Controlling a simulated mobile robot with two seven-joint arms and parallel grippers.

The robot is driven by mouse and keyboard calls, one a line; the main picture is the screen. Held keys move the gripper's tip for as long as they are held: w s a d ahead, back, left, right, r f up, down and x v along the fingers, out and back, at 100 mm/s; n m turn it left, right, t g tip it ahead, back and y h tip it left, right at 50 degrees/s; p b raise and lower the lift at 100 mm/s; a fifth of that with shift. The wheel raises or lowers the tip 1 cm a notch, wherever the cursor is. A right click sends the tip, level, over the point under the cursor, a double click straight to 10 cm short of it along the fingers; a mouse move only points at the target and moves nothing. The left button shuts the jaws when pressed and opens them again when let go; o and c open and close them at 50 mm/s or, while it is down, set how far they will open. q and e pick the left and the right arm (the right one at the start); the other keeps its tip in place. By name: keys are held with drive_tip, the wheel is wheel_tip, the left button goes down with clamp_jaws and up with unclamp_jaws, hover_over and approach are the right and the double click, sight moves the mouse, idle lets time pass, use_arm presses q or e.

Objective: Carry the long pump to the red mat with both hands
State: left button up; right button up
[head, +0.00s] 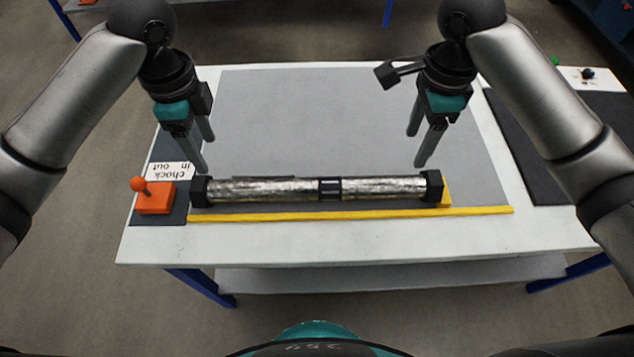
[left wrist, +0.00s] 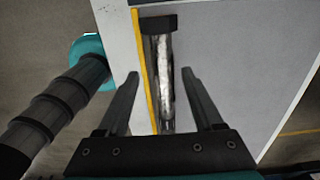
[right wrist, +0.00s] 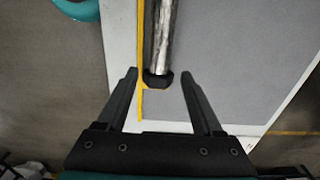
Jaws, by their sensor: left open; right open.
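The long pump (head: 275,189), a silvery tube with black end caps and a black middle band, lies lengthwise along the front of the table. My left gripper (head: 205,154) is open above and just behind its left end. My right gripper (head: 417,150) is open above and just behind its right end. In the left wrist view the pump (left wrist: 164,65) shows between the open fingers (left wrist: 160,74). In the right wrist view its black end cap (right wrist: 158,80) shows between the open fingers (right wrist: 159,70). Neither gripper touches the pump. No red mat is visible.
A yellow strip (head: 350,214) runs along the pump's front side. An orange lever box (head: 155,197) and a "chock in out" label (head: 171,171) are at left. A dark mat (head: 560,150) lies at right. The grey surface (head: 310,120) behind the pump is clear.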

sight(400, 180)
use_arm(q)
wheel_tip(400, 180, down, 15)
drive_tip(key=shift+f, duration=0.2)
use_arm(e)
wheel_tip(400, 180, down, 15)
drive_tip(key=shift+f, duration=0.15)
use_arm(q)
drive_tip(key=shift+w, duration=0.1)
drive_tip(key=c, duration=1.1)
use_arm(e)
drive_tip(key=shift+w, duration=0.1)
drive_tip(key=c, duration=1.1)
use_arm(q)
clamp_jaws()
use_arm(e)
clamp_jaws()
use_arm(q)
drive_tip(key=shift+r, duration=0.15)
